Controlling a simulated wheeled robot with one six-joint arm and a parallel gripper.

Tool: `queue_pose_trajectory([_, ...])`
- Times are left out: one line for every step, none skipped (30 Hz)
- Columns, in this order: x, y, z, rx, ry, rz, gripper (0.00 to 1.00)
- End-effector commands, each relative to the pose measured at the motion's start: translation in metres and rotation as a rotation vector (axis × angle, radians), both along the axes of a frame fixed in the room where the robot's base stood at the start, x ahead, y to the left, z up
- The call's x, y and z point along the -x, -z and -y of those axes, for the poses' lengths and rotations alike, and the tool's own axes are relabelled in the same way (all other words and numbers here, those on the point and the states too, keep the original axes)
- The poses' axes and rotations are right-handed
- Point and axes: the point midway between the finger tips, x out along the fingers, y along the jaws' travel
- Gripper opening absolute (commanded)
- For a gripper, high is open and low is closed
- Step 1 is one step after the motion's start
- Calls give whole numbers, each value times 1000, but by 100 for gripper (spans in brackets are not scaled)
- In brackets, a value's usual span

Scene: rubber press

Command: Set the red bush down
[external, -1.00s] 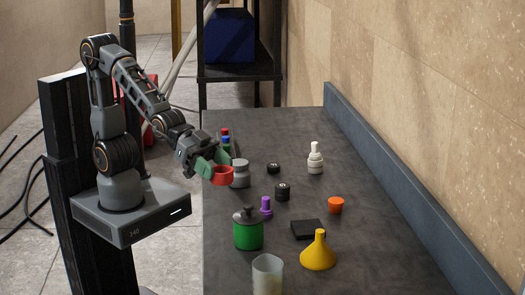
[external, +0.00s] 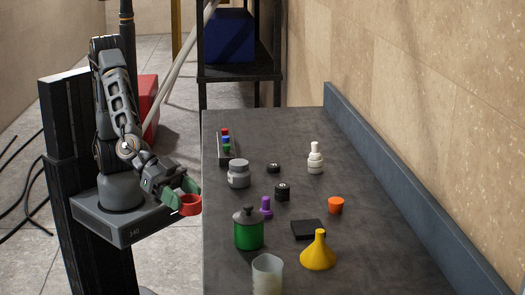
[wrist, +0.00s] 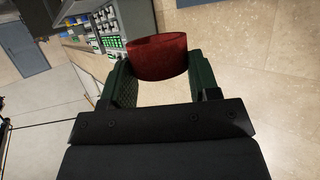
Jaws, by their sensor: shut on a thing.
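The red bush (external: 189,205) is a short red ring held between the green fingers of my gripper (external: 185,195). In the external view it is in the air, just left of the table's left edge and nearer my base than the table's objects. In the wrist view the red bush (wrist: 157,57) sits between the two fingertips, with tiled floor behind it. My gripper (wrist: 158,75) is shut on it. The grey table (external: 350,265) is to the right of the gripper.
On the table stand a grey jar (external: 238,175), a green bottle (external: 249,232), a purple piece (external: 266,207), a clear cup (external: 267,275), a yellow funnel (external: 318,253), an orange piece (external: 335,205), a black block (external: 308,229) and a white bottle (external: 315,160). The right side is clear.

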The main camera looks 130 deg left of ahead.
Motion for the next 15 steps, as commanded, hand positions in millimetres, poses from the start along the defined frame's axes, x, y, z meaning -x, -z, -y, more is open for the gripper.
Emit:
queue_pose_trajectory([1,4,1,-2,-40,-2,33])
queue_pose_trajectory([2,6,-1,-1,-74,-2,33])
queue_pose_trajectory([4,9,-5,-2,-120,-3,33])
queue_pose_trajectory([5,11,-9,-2,-157,-3,33])
queue_pose_trajectory([7,14,-14,-2,-197,-3,33])
queue_pose_trajectory([10,16,-22,-2,-249,-2,33])
queue_pose_trajectory([12,18,-28,-3,-287,-1,33])
queue_pose_trajectory([14,19,-35,-2,-326,-1,33])
queue_pose_trajectory([17,20,-43,-1,-369,0,33])
queue_pose_trajectory([20,21,-48,-2,-396,0,33])
queue_pose_trajectory([22,21,-52,0,-417,0,33])
queue_pose_trajectory([24,22,-57,0,-439,0,33])
queue_pose_trajectory([25,22,-60,0,-451,0,33])
queue_pose_trajectory([26,22,-62,1,-460,0,33])
queue_pose_trajectory([27,21,-64,1,-468,0,33])
